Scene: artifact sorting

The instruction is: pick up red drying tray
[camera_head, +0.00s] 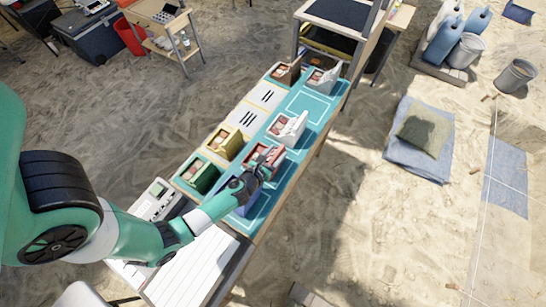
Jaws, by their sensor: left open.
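The red drying tray (274,155) sits on the teal mat (308,105) on the long table, with small brownish pieces showing in it. My left gripper (265,164) is open at the near side of the red tray, with its fingers over or against it. I cannot tell whether they touch it. The gripper and wrist hide part of the tray. My right gripper is not in view.
A white tray (293,124) stands just beyond the red one. A blue tray (246,206) lies partly under my left wrist. Yellow (226,141) and green (197,173) trays stand to the left. A shelf rack (335,18) rises at the table's far end.

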